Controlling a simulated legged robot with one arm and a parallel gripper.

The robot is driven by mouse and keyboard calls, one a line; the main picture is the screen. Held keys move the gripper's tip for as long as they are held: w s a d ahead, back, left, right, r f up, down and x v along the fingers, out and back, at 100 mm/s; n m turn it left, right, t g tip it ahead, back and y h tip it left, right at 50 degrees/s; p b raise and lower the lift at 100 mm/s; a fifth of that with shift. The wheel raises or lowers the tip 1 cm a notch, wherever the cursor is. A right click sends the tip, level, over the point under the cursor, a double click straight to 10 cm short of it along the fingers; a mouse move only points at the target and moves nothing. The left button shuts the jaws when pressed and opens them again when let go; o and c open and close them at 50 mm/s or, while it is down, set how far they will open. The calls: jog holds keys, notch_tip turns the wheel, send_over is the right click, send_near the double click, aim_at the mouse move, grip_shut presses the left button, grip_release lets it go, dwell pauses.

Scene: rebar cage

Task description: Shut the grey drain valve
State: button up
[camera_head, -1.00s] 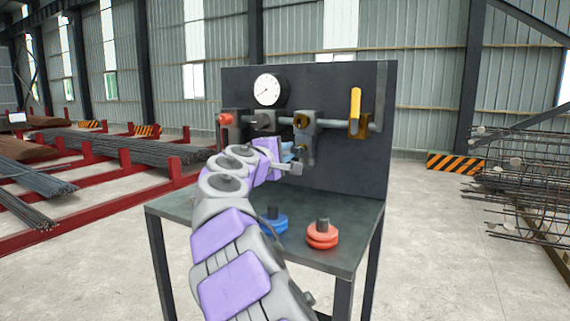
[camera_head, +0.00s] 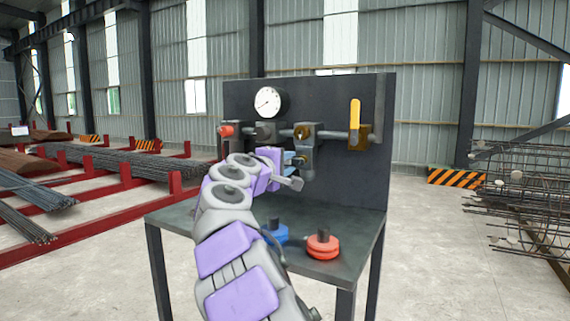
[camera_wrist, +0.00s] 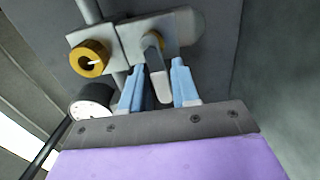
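The grey drain valve's lever handle (camera_wrist: 155,56) hangs from a brass-coloured stem on a grey block in the wrist view. My gripper (camera_wrist: 157,66) has two light-blue fingers, which are apart, one on each side of the lever. The lever's lower end reaches between them, and I see no clear grip on it. In the head view my gripper (camera_head: 289,158) is just left of and below the pipe block (camera_head: 307,132). My arm and wrist hide most of the drain valve there.
The dark panel (camera_head: 350,92) carries a gauge (camera_head: 268,101), a yellow-handled valve (camera_head: 355,113) and a red-handled valve (camera_head: 226,130). A brass knob (camera_wrist: 89,58) sits left of the lever.

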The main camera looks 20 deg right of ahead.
jog(key=shift+o, duration=1.2)
jog(key=shift+w+a, duration=0.1)
jog(key=shift+w, duration=0.05)
jog(key=shift+s+a+r, duration=0.1)
jog(key=shift+s+a, duration=0.35)
jog(key=shift+a, duration=0.05)
jog(key=v, duration=1.6)
jog(key=shift+a+f+b, duration=0.2)
jog(key=shift+f+b, duration=0.05)
jog(key=shift+b, duration=0.2)
jog(key=shift+w, duration=0.1)
